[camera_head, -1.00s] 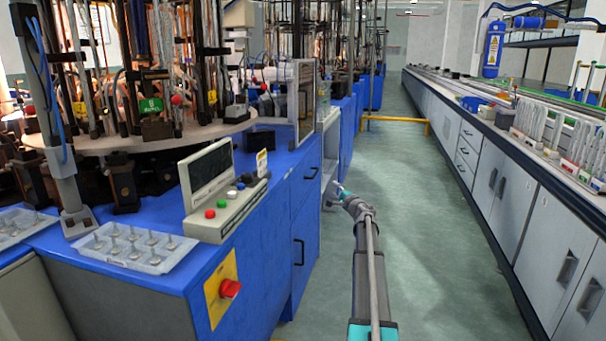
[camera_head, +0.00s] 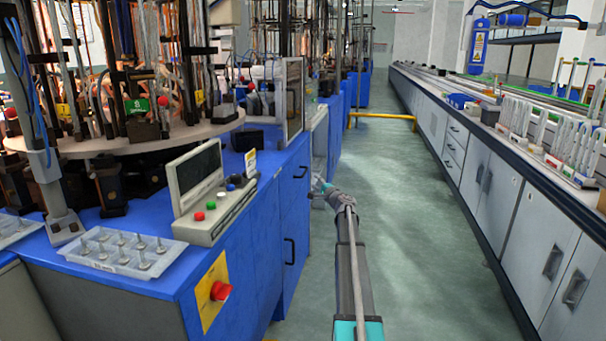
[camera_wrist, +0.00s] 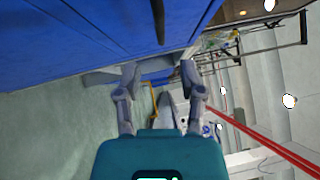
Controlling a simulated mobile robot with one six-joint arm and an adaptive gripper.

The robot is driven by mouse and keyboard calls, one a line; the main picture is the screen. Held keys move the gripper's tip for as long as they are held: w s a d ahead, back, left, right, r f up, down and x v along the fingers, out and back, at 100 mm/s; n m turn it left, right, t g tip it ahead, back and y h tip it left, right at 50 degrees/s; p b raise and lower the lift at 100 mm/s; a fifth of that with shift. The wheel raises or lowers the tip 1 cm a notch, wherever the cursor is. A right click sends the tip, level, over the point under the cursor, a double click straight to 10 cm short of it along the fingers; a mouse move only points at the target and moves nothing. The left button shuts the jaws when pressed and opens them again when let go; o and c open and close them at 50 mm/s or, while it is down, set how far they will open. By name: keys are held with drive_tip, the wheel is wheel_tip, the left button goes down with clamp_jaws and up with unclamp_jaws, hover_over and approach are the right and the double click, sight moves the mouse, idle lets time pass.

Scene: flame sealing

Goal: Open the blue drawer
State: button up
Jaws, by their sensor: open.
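The blue drawer (camera_head: 294,183) is the small upper front on the end of the blue cabinet, left of centre in the head view. It is shut and has a dark handle (camera_head: 300,172). Below it is a taller blue door with a dark handle (camera_head: 290,251). My gripper (camera_head: 320,187) is at the end of the outstretched arm, just right of the drawer in the picture and apart from its handle. In the wrist view my gripper (camera_wrist: 158,70) is open and empty, with blue panels and a dark handle (camera_wrist: 159,22) beyond the fingers at the top.
A control box (camera_head: 212,195) with coloured buttons and a clear tray (camera_head: 122,250) of metal parts sit on the blue worktop. A red knob (camera_head: 220,291) sticks out of the cabinet side. Grey cabinets (camera_head: 490,185) line the right.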

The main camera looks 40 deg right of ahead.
sight(305, 171)
drive_tip(key=w, duration=0.3)
drive_tip(key=w+r, duration=0.1)
drive_tip(key=w, duration=0.2)
drive_tip(key=w+d+p, duration=0.1)
drive_tip(key=w, duration=0.2)
drive_tip(key=shift+w+r, duration=0.15)
drive_tip(key=shift+a, duration=0.1)
clamp_jaws()
drive_tip(key=shift+a, duration=0.15)
